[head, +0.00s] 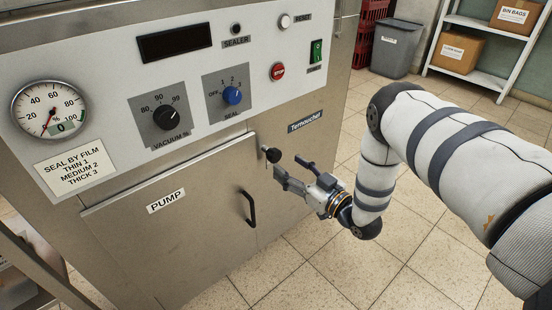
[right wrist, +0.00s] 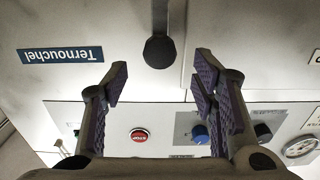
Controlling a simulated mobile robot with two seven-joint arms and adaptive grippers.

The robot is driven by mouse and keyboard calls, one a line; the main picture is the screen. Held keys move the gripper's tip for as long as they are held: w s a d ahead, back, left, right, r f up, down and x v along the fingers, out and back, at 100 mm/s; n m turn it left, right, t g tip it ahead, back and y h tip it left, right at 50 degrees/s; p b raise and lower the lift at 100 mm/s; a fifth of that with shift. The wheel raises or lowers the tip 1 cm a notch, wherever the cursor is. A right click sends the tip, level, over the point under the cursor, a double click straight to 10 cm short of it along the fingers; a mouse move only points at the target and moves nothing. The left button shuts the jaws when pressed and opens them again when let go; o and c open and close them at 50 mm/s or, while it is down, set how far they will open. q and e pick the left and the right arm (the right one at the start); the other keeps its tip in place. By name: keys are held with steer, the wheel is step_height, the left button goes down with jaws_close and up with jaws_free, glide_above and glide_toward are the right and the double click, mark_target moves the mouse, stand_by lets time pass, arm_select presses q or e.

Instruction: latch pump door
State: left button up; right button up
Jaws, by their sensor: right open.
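The pump door (head: 185,240) is a steel panel marked PUMP, low on the machine's front, with a black bar handle (head: 250,208). It looks flush or nearly flush. A latch with a round black knob (head: 272,155) sits by the door's upper right edge. In the right wrist view the knob (right wrist: 159,51) lies between and beyond the fingertips, with a dark bar running from it to the picture's top edge. My right gripper (head: 289,169) is open in front of the knob, and no contact shows. My left gripper is not in view.
Above the door is a control panel with a gauge (head: 48,108), a black vacuum dial (head: 167,117), a blue seal dial (head: 232,96) and a red stop button (head: 278,71). A grey bin (head: 396,50) and shelf stand behind. The tiled floor at right is clear.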

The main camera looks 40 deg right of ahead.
mark_target(277, 158)
steer(key=w, duration=0.6)
steer(key=shift+a+f+b, duration=0.1)
steer(key=shift+a+b, duration=0.1)
steer(key=shift+b, duration=0.2)
steer(key=c, duration=1.2)
steer(key=shift+m, duration=0.3)
steer(key=m, duration=0.9)
steer(key=m+b, duration=0.1)
steer(key=m, duration=0.4)
steer(key=shift+f, duration=0.1)
steer(key=shift+m+b, duration=0.55)
steer(key=shift+m, duration=1.15)
steer(key=shift+o, duration=0.2)
